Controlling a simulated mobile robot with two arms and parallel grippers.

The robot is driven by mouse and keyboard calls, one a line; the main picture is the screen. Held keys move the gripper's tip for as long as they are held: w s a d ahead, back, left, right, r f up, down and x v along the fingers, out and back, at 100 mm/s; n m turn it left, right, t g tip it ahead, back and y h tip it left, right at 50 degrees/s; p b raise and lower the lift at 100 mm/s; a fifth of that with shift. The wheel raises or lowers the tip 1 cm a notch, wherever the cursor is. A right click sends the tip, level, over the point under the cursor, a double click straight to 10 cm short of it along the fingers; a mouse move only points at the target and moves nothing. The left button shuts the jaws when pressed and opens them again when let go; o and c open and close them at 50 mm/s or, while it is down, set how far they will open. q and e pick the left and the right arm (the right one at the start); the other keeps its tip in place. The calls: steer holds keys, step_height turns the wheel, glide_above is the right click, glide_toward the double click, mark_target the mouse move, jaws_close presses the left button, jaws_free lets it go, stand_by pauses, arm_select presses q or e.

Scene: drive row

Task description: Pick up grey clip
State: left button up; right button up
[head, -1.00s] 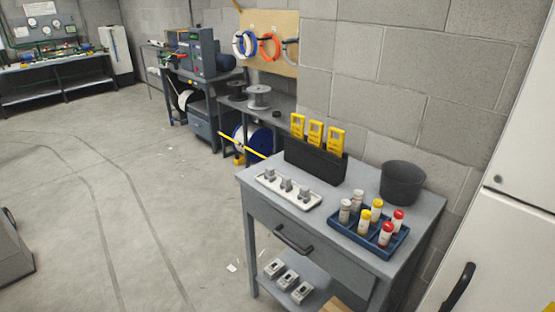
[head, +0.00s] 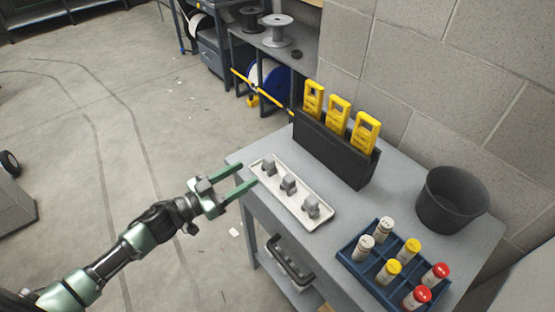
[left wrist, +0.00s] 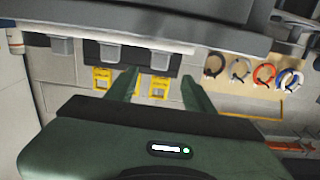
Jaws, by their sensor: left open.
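Three grey clips stand in a row in a white tray on the grey table: a far one (head: 268,167), a middle one (head: 289,184) and a near one (head: 311,206). The white tray (head: 300,196) lies near the table's left edge. My left gripper (head: 248,175) is open and empty, its green fingers pointing right, just left of the tray's far end and apart from the clips. In the left wrist view, which is upside down, my left gripper (left wrist: 158,75) has its fingers spread, with grey blocks that look like the clips above them. My right gripper is not in view.
A black holder (head: 330,153) with yellow testers (head: 338,113) stands behind the tray. A blue crate (head: 347,258) of capped bottles and a dark bucket (head: 451,203) are to the right. Spools (head: 278,32) sit on a far bench. Floor at left is open.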

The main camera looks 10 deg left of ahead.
mark_target(265, 164)
arm_select(q)
steer(key=p+x, duration=0.1)
steer(key=x, duration=0.5)
steer(key=shift+w+d, duration=0.25)
steer(key=shift+w+d+f+p, duration=0.1)
steer(key=shift+w+d+p, duration=0.2)
steer(key=shift+w, duration=0.15)
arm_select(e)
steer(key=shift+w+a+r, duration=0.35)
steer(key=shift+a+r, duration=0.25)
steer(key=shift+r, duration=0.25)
arm_select(q)
jaws_close()
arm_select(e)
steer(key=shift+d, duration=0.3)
